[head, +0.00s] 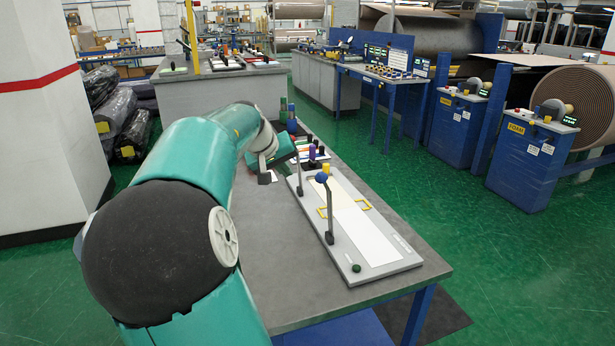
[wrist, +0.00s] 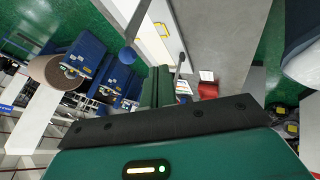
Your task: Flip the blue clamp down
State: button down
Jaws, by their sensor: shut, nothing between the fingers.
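The blue clamp (head: 329,205) is a grey lever with a blue ball knob. It stands nearly upright, leaning slightly, from its base on a light grey board on the table. In the wrist view its blue knob (wrist: 127,55) shows left of my fingers, with the lever running up and right. My gripper (head: 289,149) is at the board's far left side, beyond the clamp and apart from it. Its green fingers also show in the wrist view (wrist: 157,88); they are shut and empty. The arm partly hides the gripper in the head view.
The board (head: 385,262) also carries a green knob (head: 356,267), a yellow knob (head: 326,168) and yellow brackets. A purple-topped piece (head: 312,152) and other small items stand behind it. The grey table (head: 285,285) is bare in front and left of the board.

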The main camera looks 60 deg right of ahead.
jog(key=s+d+f, duration=0.3)
jog(key=d+f, duration=0.1)
jog(key=d, duration=0.2)
jog(key=shift+d+f, duration=0.25)
jog(key=shift+s, duration=0.15)
jog(key=shift+d+r, duration=0.1)
jog(key=shift+d, duration=0.05)
